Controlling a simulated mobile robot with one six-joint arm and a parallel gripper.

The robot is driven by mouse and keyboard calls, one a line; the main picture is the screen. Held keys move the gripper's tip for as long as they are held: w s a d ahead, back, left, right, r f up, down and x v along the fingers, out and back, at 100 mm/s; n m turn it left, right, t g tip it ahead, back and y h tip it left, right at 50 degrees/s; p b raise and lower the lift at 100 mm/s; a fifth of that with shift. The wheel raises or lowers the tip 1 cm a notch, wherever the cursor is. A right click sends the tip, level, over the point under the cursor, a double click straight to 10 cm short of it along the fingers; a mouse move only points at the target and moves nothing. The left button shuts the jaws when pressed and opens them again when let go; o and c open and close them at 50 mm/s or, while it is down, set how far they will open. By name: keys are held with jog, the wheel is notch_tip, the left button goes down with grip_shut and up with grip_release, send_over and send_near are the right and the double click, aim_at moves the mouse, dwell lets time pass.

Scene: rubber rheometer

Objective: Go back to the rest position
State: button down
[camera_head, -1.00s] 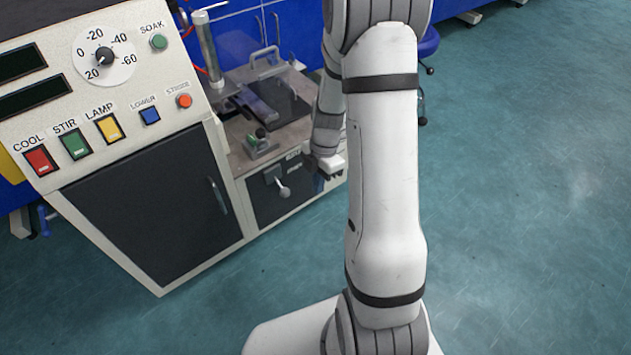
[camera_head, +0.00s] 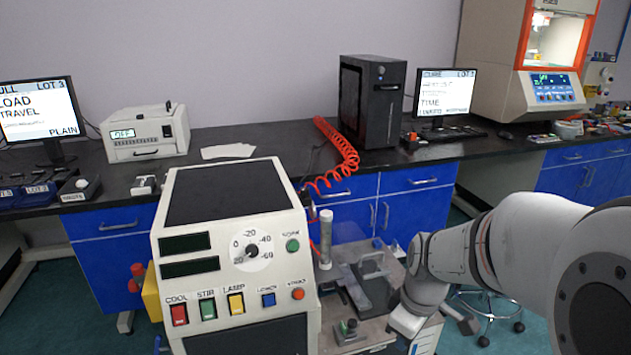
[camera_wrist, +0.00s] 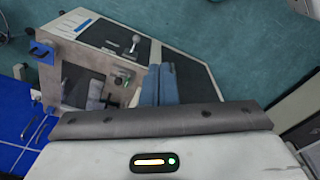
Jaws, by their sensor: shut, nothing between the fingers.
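My arm enters the head view from the right and reaches down toward the side of a white machine (camera_head: 235,215). My gripper's fingers (camera_wrist: 158,84) show in the wrist view, close together with nothing between them. The machine carries a dial (camera_head: 251,252) and red, green, yellow and blue buttons. In the head view the fingers are hidden behind my arm.
A black bench (camera_head: 255,150) with blue cabinets runs along the wall. It bears two monitors, a black computer tower (camera_head: 372,100) and a large orange-trimmed instrument (camera_head: 525,55). A wheeled stool (camera_head: 487,318) stands behind my arm. Open teal floor shows in the wrist view (camera_wrist: 225,40).

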jog(key=s+a+r+m+t+p, duration=0.1)
jog(key=s+r+m+p, duration=0.3)
jog(key=r, duration=0.6)
jog(key=s+r+m+p, duration=0.4)
jog(key=r+m+p, duration=0.1)
jog(key=r, duration=0.4)
jog(key=shift+s+a+r+m+t+h+p, duration=0.3)
jog(key=shift+a+r+t+h+p, duration=0.1)
jog(key=shift+p, duration=0.5)
